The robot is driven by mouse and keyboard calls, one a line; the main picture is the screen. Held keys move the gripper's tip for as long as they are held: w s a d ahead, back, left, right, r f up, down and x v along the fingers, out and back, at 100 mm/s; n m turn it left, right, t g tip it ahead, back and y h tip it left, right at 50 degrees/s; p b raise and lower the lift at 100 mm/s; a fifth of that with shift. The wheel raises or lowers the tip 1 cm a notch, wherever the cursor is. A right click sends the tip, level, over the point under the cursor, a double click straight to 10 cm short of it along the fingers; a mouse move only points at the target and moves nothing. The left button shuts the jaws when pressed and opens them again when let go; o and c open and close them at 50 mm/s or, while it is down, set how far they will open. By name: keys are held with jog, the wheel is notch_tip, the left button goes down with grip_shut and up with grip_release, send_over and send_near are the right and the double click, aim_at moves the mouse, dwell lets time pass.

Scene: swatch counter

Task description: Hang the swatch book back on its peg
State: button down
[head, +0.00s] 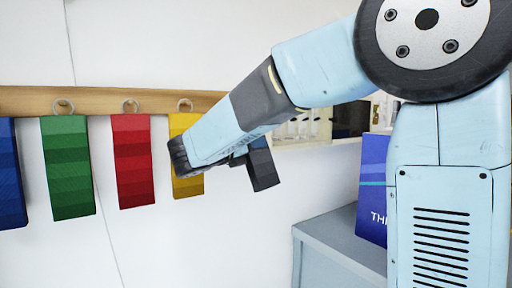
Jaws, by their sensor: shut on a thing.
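A dark charcoal banded piece (263,168), which looks like the swatch book, hangs slightly tilted below my forearm. Its upper part is hidden behind the arm. My gripper (239,158) is mostly hidden behind the forearm, at the left edge of this dark book, and is shut on it. The fingertips cannot be made out. The wooden peg rail (90,99) runs along the wall at the left. My arm covers the rail's right end, so a free peg cannot be seen.
Blue (10,175), green (68,170), red (133,162) and yellow (187,185) swatch books hang from the rail; my wrist overlaps the yellow one. A grey counter (325,250) with a blue-purple box (373,190) is at right. A shelf (310,137) is behind my arm.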

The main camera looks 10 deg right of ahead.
jog(key=shift+w+a+f, duration=0.2)
jog(key=shift+w+a, duration=0.1)
jog(key=shift+w, duration=0.45)
jog(key=shift+w+a+f, duration=0.15)
jog(key=shift+w+a, duration=0.2)
jog(key=shift+w, duration=0.35)
jog(key=shift+w+a+f, duration=0.2)
jog(key=shift+w+a, duration=0.1)
jog(key=shift+w, duration=0.45)
jog(key=c, duration=0.7)
grip_release()
jog(key=shift+c, duration=0.2)
